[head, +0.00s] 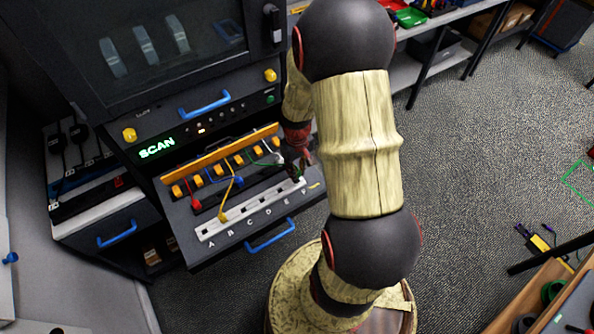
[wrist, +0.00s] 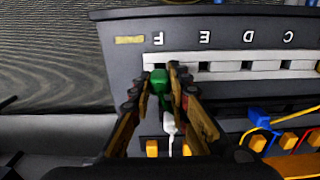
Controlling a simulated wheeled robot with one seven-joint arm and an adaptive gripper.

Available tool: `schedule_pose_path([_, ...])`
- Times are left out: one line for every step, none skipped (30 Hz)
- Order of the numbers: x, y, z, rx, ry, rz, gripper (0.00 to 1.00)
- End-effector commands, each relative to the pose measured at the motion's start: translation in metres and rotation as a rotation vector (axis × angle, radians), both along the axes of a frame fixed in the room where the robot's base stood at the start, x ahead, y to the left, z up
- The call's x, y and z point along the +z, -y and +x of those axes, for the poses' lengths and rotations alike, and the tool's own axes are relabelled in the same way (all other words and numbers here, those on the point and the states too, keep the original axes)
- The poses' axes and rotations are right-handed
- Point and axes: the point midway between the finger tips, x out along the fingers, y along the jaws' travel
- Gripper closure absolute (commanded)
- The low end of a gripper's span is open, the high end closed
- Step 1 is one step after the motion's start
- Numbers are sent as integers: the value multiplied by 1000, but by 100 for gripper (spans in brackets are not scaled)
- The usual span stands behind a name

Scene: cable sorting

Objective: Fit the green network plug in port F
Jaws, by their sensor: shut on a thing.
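The green network plug (wrist: 159,80) is between the two fingers of my gripper (wrist: 167,72) in the wrist view. My gripper is shut on it. The plug's far end overlaps the white port strip (wrist: 225,64) at port F, just below the letter F (wrist: 158,40). I cannot tell whether it is inside the opening or only in front of it. In the head view my gripper (head: 300,164) is a dark shape at the right end of the port strip (head: 210,232), by F. The plug is not clear there.
A white lead (wrist: 169,125) runs just behind the green plug. A blue plug (wrist: 259,118) lies to the right in the wrist view. In the head view a yellow plug (head: 222,216) is at the strip near B, and a red plug (head: 195,204) lies behind it.

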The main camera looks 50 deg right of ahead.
Motion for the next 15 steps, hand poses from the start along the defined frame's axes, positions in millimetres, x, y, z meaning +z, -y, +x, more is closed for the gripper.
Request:
schedule_pose_path([-1, 0, 0, 0, 0, 0, 100])
schedule_pose_path([-2, 0, 0, 0, 0, 0, 100])
schedule_pose_path([-2, 0, 0, 0, 0, 0, 100])
schedule_pose_path([-3, 0, 0, 0, 0, 0, 100])
schedule_pose_path([-4, 0, 0, 0, 0, 0, 100])
schedule_pose_path([-4, 0, 0, 0, 0, 0, 100])
schedule_pose_path([-5, 0, 0, 0, 0, 0, 100])
schedule_pose_path([-5, 0, 0, 0, 0, 0, 100])
schedule_pose_path([-6, 0, 0, 0, 0, 0, 100])
schedule_pose_path([-7, 0, 0, 0, 0, 0, 100])
schedule_pose_path([-7, 0, 0, 0, 0, 0, 100])
schedule_pose_path([-8, 0, 0, 0, -1, 0, 100])
schedule_pose_path([-8, 0, 0, 0, 0, 0, 100])
schedule_pose_path([-9, 0, 0, 0, 0, 0, 100])
schedule_pose_path([-9, 0, 0, 0, 0, 0, 100])
